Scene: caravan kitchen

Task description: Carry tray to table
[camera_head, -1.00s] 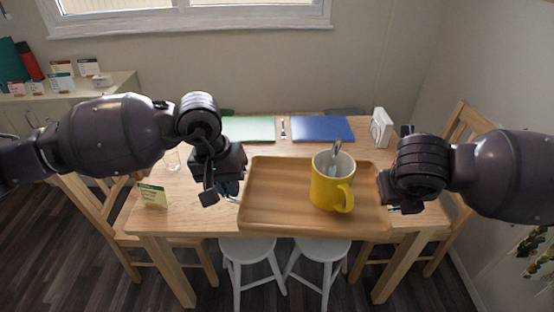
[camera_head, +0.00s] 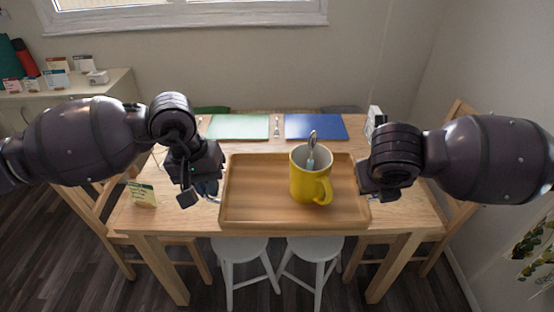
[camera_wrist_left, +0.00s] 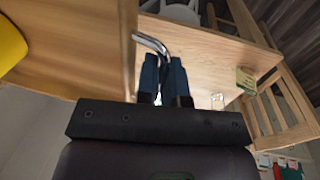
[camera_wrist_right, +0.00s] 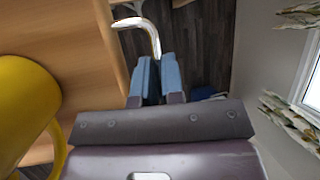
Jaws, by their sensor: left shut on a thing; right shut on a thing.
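The wooden tray (camera_head: 265,212) is in the middle of the head view, over the front part of the wooden table (camera_head: 160,224). Whether it touches the tabletop is hard to tell. A yellow mug (camera_head: 308,187) stands upright on it, with a spoon (camera_head: 311,150) inside. My left gripper (camera_head: 206,190) is at the tray's left side; in the left wrist view its blue fingers (camera_wrist_left: 163,80) are shut on a metal handle (camera_wrist_left: 150,40). My right gripper is at the right side; in the right wrist view its fingers (camera_wrist_right: 157,78) are shut on the other metal handle (camera_wrist_right: 150,30).
A green mat (camera_head: 238,127) and a blue mat (camera_head: 316,126) lie at the table's back, with a fork (camera_head: 277,127) between. A small card (camera_head: 143,194) stands at the left. White stools (camera_head: 243,250) and wooden chairs surround the table.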

